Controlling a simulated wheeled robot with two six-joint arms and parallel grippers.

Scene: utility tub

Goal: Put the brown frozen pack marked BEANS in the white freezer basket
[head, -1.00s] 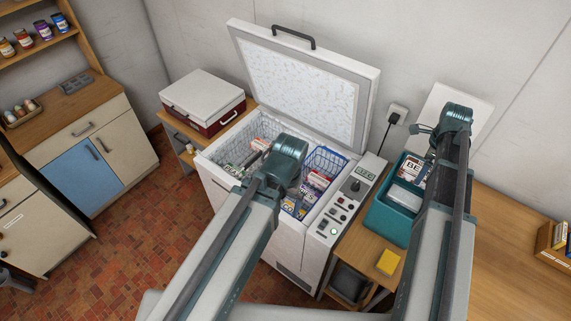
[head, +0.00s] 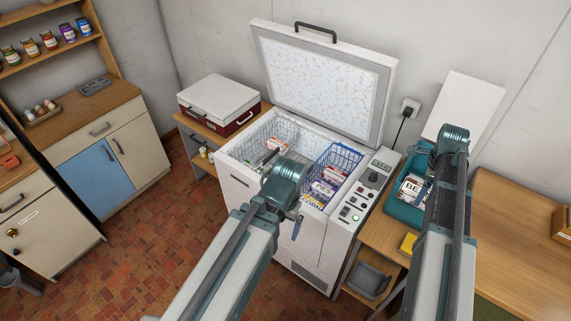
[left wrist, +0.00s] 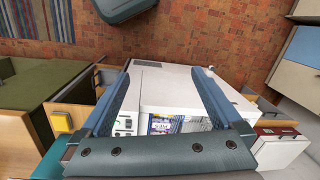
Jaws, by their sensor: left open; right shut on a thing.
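The pack with a white label reading "BE" (head: 412,187), the rest of its word hidden, shows at the teal tub (head: 399,212) in the head view. My right gripper (head: 430,174) is shut on it, its fingers mostly hidden by my arm. I cannot tell whether the pack is clear of the tub. The white wire basket (head: 266,134) is in the left part of the open freezer, holding some packs, partly hidden by my left arm. My left gripper (head: 296,222) is in front of the freezer; its jaws are open and empty in the left wrist view (left wrist: 161,74).
A blue wire basket (head: 345,157) with several packs fills the freezer's right part. The raised lid (head: 325,85) stands behind. A control panel (head: 362,194) lies between the freezer and the tub. A yellow item (head: 408,243) lies on the wooden bench before the tub.

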